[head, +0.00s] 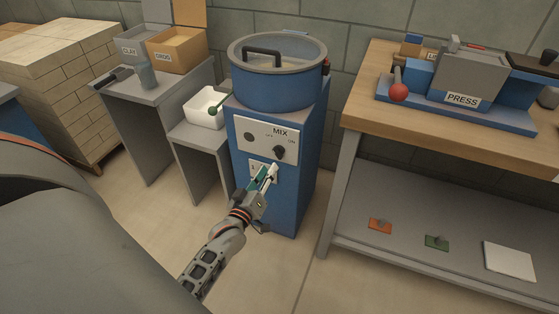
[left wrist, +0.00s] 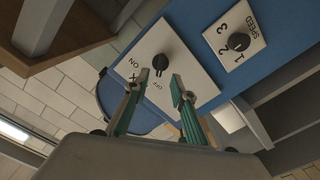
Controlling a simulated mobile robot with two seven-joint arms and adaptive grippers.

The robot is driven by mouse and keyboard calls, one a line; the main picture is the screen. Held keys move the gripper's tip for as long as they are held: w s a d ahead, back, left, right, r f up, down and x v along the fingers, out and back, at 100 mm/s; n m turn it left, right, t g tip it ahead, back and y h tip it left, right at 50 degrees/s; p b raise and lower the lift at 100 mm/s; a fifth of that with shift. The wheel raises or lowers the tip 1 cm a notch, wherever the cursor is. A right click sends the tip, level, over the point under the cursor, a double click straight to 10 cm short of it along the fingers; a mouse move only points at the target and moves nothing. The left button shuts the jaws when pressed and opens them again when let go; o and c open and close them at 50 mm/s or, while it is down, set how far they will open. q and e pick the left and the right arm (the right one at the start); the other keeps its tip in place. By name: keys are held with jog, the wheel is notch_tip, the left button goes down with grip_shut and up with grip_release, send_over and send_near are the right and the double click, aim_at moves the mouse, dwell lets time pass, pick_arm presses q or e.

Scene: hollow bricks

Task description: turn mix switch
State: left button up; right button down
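The mix switch (head: 279,152) is a black knob on the white MIX panel (head: 262,146) of the blue mixer cabinet. In the left wrist view, the knob (left wrist: 161,63) lies just beyond the gap between my fingertips, and its pointer appears turned toward OFF. My left gripper (head: 271,172) is in front of the cabinet, just below the knob in the head view. In the left wrist view the gripper (left wrist: 161,84) is open and empty, with its teal fingers apart. Contact with the knob is not visible. My right gripper is not in view.
A SPEED panel (left wrist: 234,40) with its own black knob (left wrist: 238,41) sits beside the MIX panel. A lidded drum (head: 277,85) tops the cabinet. A workbench (head: 365,115) with a press stands to the right, and a low stand with a white tub (head: 206,106) to the left.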

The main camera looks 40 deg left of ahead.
aim_at(277, 156)
pick_arm(q)
jog(key=shift+b+x, duration=0.65)
jog(key=shift+x, duration=2.95)
grip_shut()
